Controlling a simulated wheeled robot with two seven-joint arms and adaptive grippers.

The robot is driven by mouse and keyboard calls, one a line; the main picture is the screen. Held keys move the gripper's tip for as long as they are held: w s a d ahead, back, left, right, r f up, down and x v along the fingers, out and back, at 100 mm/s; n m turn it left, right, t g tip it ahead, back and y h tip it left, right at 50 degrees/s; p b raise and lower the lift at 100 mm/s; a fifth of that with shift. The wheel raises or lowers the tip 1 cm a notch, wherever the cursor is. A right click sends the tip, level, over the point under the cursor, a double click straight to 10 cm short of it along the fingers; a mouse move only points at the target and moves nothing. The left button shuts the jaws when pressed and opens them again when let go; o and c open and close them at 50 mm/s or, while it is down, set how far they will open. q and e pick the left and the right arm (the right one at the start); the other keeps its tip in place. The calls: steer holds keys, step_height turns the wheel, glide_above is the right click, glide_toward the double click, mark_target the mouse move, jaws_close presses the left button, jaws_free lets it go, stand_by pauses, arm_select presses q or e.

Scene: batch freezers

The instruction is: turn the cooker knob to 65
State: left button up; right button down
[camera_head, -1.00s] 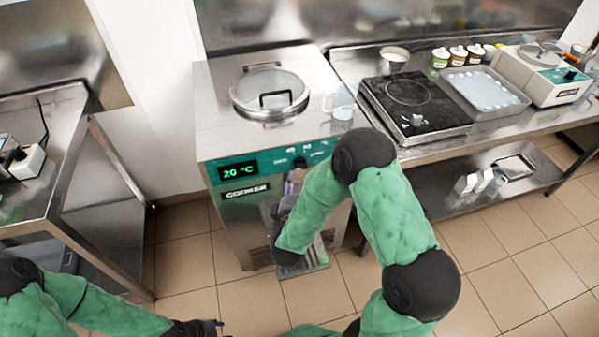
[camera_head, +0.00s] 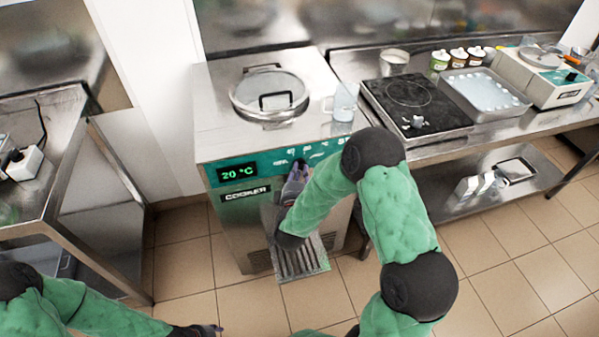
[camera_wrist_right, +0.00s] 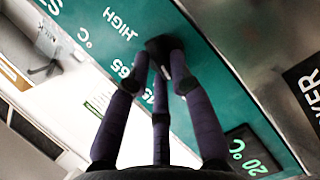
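The cooker (camera_head: 222,135) is a steel cabinet with a green control strip; its display (camera_head: 237,172) reads 20 °C. The black knob (camera_wrist_right: 163,44) sits on that strip beside printed marks including 65 and HIGH. My right gripper (camera_head: 298,170) is at the strip, in front of the knob. In the right wrist view, its dark fingers (camera_wrist_right: 160,72) stand apart at the knob, their tips overlapping its near edge; contact cannot be told. My left gripper (camera_head: 212,329) is low at the bottom of the head view, far from the cooker, too small to read.
A lidded pot opening (camera_head: 268,92) and a clear jug (camera_head: 345,102) are on the cooker top. A slatted drip tray (camera_head: 300,262) juts out below. The right counter holds a black hob (camera_head: 412,125) and a metal tray (camera_head: 505,112). A steel table (camera_head: 55,205) stands left.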

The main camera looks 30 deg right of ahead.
stand_by(0.3)
steer(key=shift+d+r+m+g+y+p, duration=0.1)
steer(key=shift+r+m+g+y+p, duration=0.15)
steer(key=shift+m+p, duration=0.6)
steer(key=shift+s+d+m+y+p, duration=0.15)
steer(key=shift+m+y+p, duration=0.45)
steer(key=shift+m, duration=0.45)
steer(key=shift+d+m+g+y, duration=0.2)
steer(key=shift+m+y, duration=0.35)
steer(key=shift+m, duration=0.45)
steer(key=shift+s+d+f+m+t+y+b, duration=0.1)
steer(key=shift+d+m+t+y+b, duration=0.1)
steer(key=shift+m+y+b, duration=1.05)
steer(key=shift+d+f+m+t+y+b, duration=0.15)
steer(key=shift+m+y+b, duration=0.55)
steer(key=shift+m+b, duration=1.05)
steer(key=shift+s+d+m+t+y+b, duration=0.1)
steer(key=shift+d+m+y+b, duration=0.15)
steer(key=shift+m+y+b, duration=1.2)
steer(key=shift+n+h+b, duration=0.25)
steer(key=shift+h+b, duration=0.1)
steer(key=shift+h, duration=0.15)
